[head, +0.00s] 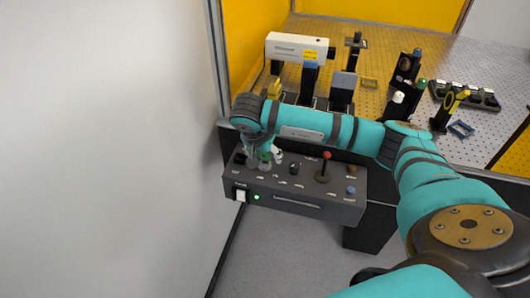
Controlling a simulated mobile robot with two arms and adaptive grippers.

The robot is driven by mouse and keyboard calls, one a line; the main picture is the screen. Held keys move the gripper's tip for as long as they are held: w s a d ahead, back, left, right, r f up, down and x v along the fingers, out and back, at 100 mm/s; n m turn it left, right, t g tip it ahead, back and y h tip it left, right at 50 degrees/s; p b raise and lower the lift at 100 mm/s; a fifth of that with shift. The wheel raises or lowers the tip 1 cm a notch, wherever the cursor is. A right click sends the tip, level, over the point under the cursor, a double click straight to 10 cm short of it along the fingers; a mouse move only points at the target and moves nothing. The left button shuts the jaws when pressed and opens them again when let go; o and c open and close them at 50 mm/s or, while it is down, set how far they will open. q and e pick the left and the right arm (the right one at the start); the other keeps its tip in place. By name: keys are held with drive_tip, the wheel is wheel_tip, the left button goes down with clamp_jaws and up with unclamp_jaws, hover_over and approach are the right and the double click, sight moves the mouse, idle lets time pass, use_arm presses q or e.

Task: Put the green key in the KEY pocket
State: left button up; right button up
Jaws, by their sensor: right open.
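My right arm reaches across from the lower right, and its wrist bends down over the left part of a dark control box. My right gripper (265,153) is open there, its fingers small and partly hidden by the wrist. A small green piece, which looks like the green key (264,162), shows on the box top between or just beside the fingertips. I cannot tell whether the fingers touch it. A dark recess (239,158) lies left of it on the box top; its label is too small to read, so I cannot confirm the KEY pocket. My left gripper is not in view.
The control box (300,203) also carries a dark knob (294,168), a red-topped lever (326,158), a blue knob (351,191) and a white switch (240,196). Behind it, a perforated table (385,95) holds a white instrument (295,47) and several dark mounts. A white wall stands left.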

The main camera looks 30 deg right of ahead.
drive_tip(key=c, duration=1.2)
drive_tip(key=shift+r+p, duration=1.75)
drive_tip(key=shift+r, duration=1.4)
drive_tip(key=shift+n+t, duration=0.3)
drive_tip(key=shift+n, duration=0.6)
drive_tip(key=shift+w+a+f+b, duration=1.2)
drive_tip(key=shift+w+f+b, duration=0.25)
drive_tip(key=shift+b, duration=0.7)
drive_tip(key=shift+w+a+f+b, duration=1.2)
drive_tip(key=shift+w+f+b, duration=0.25)
drive_tip(key=shift+b, duration=0.7)
